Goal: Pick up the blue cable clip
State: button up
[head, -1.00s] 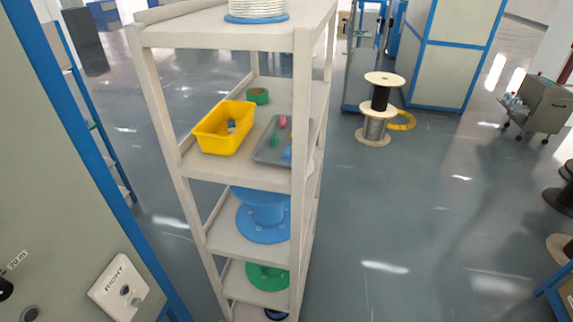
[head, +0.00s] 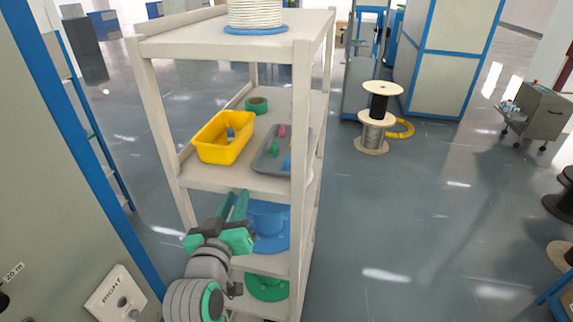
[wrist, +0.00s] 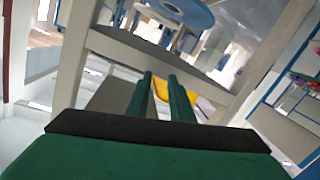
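A small blue piece (head: 287,163) lies at the right side of the grey tray (head: 262,167), partly hidden by the rack's front post. Another blue piece (head: 230,133) is inside the yellow bin (head: 206,153). Both are too small to tell which is the cable clip. My gripper (head: 234,198) is in front of the rack, below the shelf with the bin and tray. Its two green fingers point toward the rack. In the wrist view the fingers (wrist: 160,78) are apart with nothing between them, and part of the yellow bin (wrist: 160,90) shows past them.
The rack (head: 225,178) has pale posts and shelf edges around the bin and tray. A green ring (head: 257,104) lies behind them. A pink piece (head: 281,131) and a green piece (head: 274,148) are in the tray. Blue (head: 270,222) and green (head: 265,288) spools sit below.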

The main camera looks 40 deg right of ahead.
jog(key=s+d+r+m+g, duration=0.1)
jog(key=d+r+m+g, duration=0.15)
jog(key=d+r, duration=0.2)
jog(key=m+g, duration=0.3)
jog(key=m, duration=0.1)
send_near(285, 160)
jog(key=shift+n+t, duration=0.25)
jog(key=x, duration=0.4)
jog(key=shift+s+d+f, duration=0.1)
jog(key=shift+s+d, duration=0.2)
jog(key=shift+d, duration=0.1)
jog(key=x, duration=0.4)
jog(key=shift+w, duration=0.4)
jog(key=shift+s+d, duration=0.25)
jog(key=shift+s, duration=0.05)
jog(key=shift+w+a, duration=0.2)
jog(key=shift+a, duration=0.2)
grip_shut()
